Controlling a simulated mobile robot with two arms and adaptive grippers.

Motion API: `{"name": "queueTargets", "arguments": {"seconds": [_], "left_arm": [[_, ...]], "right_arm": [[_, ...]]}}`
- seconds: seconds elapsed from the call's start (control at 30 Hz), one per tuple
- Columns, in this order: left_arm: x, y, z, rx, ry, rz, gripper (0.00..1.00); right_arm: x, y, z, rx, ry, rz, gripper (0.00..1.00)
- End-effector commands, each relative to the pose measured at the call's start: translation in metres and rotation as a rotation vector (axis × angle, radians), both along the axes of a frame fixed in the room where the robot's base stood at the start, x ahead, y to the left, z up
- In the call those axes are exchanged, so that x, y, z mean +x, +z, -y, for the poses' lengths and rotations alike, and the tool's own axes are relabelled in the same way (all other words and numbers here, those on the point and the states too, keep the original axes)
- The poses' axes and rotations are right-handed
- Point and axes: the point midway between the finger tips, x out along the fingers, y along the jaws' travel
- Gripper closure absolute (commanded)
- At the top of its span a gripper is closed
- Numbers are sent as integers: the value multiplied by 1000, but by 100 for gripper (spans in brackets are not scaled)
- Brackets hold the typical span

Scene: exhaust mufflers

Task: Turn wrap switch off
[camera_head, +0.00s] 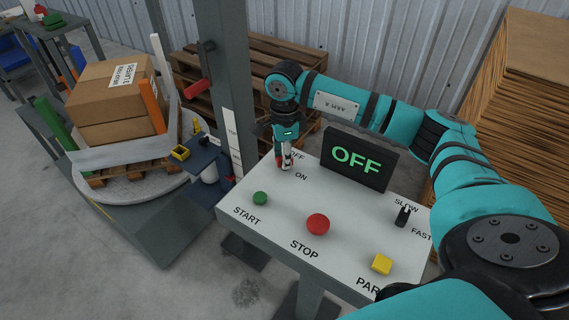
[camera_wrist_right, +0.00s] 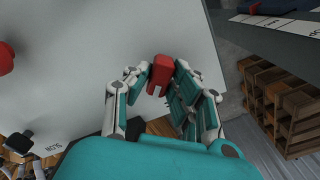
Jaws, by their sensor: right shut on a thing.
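The wrap switch is a red knob (camera_wrist_right: 161,72) on the white control panel, seen between the fingers in the right wrist view. In the head view only a bit of red shows there, between the labels OFF and ON. My right gripper (camera_head: 285,163) reaches down to the panel's far left corner and is shut on the knob; in the wrist view its fingers (camera_wrist_right: 160,85) are on both sides of it. The display (camera_head: 358,157) reads OFF in green. The knob's exact angle is hard to tell. My left gripper is not in view.
The panel (camera_head: 280,222) carries a green START button (camera_head: 260,198), a red STOP button (camera_head: 317,224), a yellow button (camera_head: 381,264) and a black SLOW/FAST switch (camera_head: 403,216). A grey column (camera_head: 226,70) stands behind. Boxes (camera_head: 113,100) stand on a turntable at left.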

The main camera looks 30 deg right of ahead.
Motion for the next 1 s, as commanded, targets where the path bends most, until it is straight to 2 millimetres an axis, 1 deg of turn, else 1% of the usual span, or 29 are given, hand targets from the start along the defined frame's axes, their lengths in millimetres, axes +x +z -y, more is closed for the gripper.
{"name": "queueTargets", "arguments": {"seconds": [0.03, 0.4, 0.7, 1.0], "left_arm": [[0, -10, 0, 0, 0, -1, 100], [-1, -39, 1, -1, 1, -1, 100], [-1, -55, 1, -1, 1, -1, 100], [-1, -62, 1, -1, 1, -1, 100]], "right_arm": [[1, -4, 1, -1, 44, 3, 100], [0, -3, 1, -1, 392, 3, 100], [1, -1, 1, -1, 623, 3, 100], [1, 0, 1, 0, 753, 2, 100]]}}
